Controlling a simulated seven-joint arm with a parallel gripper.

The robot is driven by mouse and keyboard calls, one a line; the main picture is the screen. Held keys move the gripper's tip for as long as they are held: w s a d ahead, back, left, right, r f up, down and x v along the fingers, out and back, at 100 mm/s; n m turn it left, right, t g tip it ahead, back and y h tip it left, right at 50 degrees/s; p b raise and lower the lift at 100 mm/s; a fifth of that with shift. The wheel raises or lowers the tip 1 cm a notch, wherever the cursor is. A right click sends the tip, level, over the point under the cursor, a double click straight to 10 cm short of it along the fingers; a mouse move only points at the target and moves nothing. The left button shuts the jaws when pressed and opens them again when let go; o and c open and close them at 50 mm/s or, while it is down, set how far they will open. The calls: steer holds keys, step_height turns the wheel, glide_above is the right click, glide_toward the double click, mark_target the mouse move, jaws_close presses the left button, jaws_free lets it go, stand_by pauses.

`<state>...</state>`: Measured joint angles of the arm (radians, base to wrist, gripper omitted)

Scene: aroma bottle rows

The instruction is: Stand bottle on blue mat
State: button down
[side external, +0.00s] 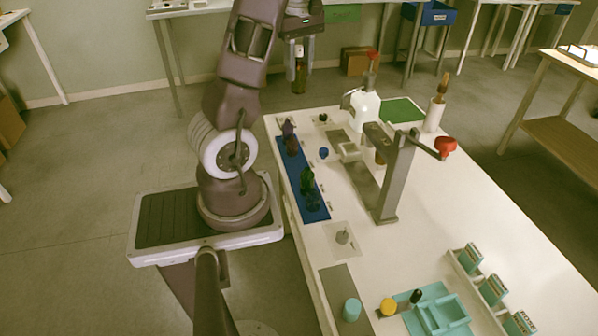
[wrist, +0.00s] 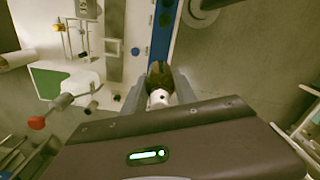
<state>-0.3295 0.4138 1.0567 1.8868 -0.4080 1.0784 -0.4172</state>
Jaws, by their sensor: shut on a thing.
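My gripper (side external: 300,58) is shut on a dark brown bottle (side external: 300,78) and holds it upright, high above the far left end of the table. In the wrist view the bottle (wrist: 158,78) sits between the two fingers, its white top towards the camera. The blue mat (side external: 317,215) is a long strip along the table's left edge. Purple-dark bottles (side external: 290,138) stand near its far end and green bottles (side external: 307,183) nearer its near end. Between these groups a stretch of mat is bare. The mat also shows in the wrist view (wrist: 162,38), beyond the bottle.
A grey press (side external: 395,180) with a red-knobbed lever (side external: 445,146) stands right of the mat. A white dispenser bottle (side external: 366,108), a green mat (side external: 402,110) and a small blue cap (side external: 324,153) are nearby. Teal trays (side external: 440,312) lie at the near end.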

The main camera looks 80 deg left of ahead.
step_height(320, 180, down, 27)
steer(key=c, duration=1)
jaws_free()
steer(key=shift+f, duration=0.1)
steer(key=shift+o, duration=0.2)
